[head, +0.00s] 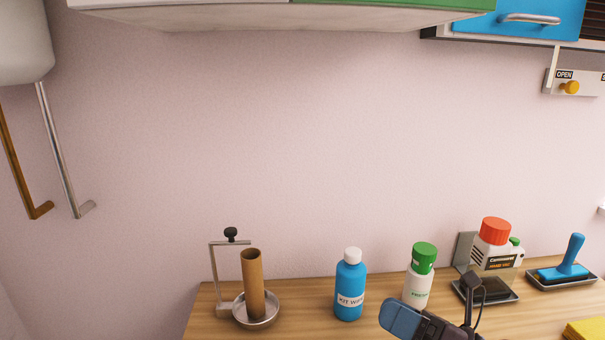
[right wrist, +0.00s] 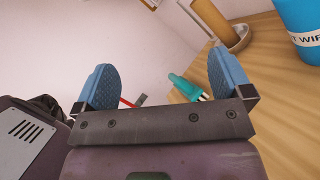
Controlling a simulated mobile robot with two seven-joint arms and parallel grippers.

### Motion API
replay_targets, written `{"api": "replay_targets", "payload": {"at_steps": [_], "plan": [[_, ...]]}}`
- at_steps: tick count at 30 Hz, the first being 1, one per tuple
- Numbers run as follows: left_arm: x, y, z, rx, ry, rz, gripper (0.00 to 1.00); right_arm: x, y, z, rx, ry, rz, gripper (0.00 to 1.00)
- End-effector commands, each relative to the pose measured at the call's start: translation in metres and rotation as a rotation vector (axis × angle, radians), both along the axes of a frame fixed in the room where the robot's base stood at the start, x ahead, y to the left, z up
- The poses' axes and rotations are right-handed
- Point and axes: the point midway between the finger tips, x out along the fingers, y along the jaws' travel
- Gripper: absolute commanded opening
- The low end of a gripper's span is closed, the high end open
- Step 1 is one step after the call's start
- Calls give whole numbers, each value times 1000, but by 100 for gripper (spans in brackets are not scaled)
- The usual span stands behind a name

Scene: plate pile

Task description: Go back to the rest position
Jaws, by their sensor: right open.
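My right gripper (head: 402,318) shows at the bottom edge of the head view, in front of the green-capped bottle and the wooden counter. One blue finger pad is clear there, with dark links behind it. In the right wrist view its two blue fingers (right wrist: 164,78) stand wide apart with nothing held between them. Behind them, a teal object (right wrist: 186,87) with pale prongs lies against the wooden surface. My left gripper is not in view. No plate pile shows in either view.
The wooden counter (head: 315,318) holds a cardboard tube (head: 253,283) in a metal dish, a blue bottle (head: 350,288), a green-capped bottle (head: 423,262), a red-capped bottle (head: 494,232) and a blue-handled tool (head: 573,256). Cabinets (head: 390,14) hang above. The wall between is bare.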

Motion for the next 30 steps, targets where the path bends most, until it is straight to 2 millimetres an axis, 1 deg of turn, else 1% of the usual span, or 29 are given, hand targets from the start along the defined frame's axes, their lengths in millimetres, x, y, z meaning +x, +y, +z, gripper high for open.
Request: {"api": "replay_targets", "payload": {"at_steps": [1,4,8,11,14,18,21,23,27,30], "plan": [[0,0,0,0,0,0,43,0,-7,3,106,63,-63,97],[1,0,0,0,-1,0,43,4,-26,5,308,192,-194,97],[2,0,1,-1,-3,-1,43,6,-57,-5,560,372,-368,97],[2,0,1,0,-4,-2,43,3,-82,-21,746,518,-505,97],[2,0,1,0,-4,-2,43,-5,-107,-44,924,668,-649,97],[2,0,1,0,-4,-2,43,-28,-135,-84,1152,882,-851,97],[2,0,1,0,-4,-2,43,-50,-149,-113,1294,1029,-991,97],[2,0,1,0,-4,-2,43,-66,-154,-130,1371,1113,-1075,97],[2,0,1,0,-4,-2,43,-108,-160,-167,1531,1311,-1269,97],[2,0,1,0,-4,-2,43,-135,-159,-185,1612,1426,-1384,97]]}}
